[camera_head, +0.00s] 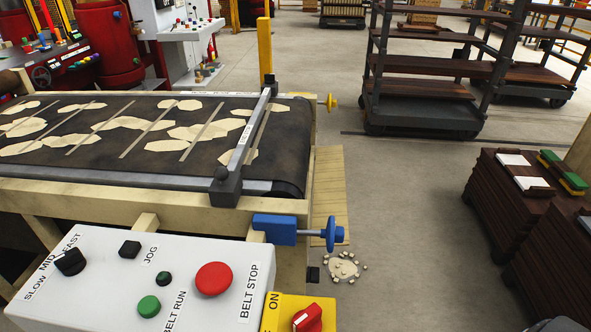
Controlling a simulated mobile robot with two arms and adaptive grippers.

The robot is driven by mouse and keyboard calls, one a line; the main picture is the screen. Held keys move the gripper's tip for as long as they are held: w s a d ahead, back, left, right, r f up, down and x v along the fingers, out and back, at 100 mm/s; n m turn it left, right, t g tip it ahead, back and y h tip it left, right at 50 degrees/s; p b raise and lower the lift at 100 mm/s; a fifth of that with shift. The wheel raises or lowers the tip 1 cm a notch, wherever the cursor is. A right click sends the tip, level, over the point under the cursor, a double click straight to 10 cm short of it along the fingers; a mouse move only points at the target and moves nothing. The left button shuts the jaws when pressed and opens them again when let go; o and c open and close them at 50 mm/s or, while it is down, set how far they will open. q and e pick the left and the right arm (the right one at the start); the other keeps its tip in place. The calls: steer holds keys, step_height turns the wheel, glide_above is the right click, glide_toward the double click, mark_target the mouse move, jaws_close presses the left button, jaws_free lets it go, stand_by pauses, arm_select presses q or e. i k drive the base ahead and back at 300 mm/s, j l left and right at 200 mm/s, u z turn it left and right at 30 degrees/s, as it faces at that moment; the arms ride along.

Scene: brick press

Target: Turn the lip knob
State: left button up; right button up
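A blue knob (332,233) sits on a short shaft from a blue block (274,229) at the near right corner of the conveyor. A yellow knob (331,103) sticks out at the conveyor's far right corner. No lettering on either knob can be read, so I cannot tell which is the lip knob. A grey crossbar (246,140) spans the dark belt (281,151) near its right end. Neither of my grippers is in view.
A white control panel (105,282) with a red belt stop button (213,279) stands in front. Beside it is a yellow box with a red switch (308,318). Crumbs (343,268) lie on the floor. Brown stacks (507,205) stand at right; racks (425,115) stand behind. The floor between is clear.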

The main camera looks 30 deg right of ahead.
mark_target(313, 275)
steer(key=k+l+z, duration=0.15)
steer(key=l+z, duration=0.4)
steer(key=l, duration=0.2)
steer(key=i+l+u, duration=0.15)
steer(key=l, duration=0.35)
steer(key=i+l+u, duration=0.1)
steer(key=l, duration=0.45)
steer(key=i+l+u, duration=0.15)
steer(key=l, duration=0.35)
steer(key=l+u, duration=0.15)
steer(key=l, duration=0.4)
steer(key=u, duration=0.95)
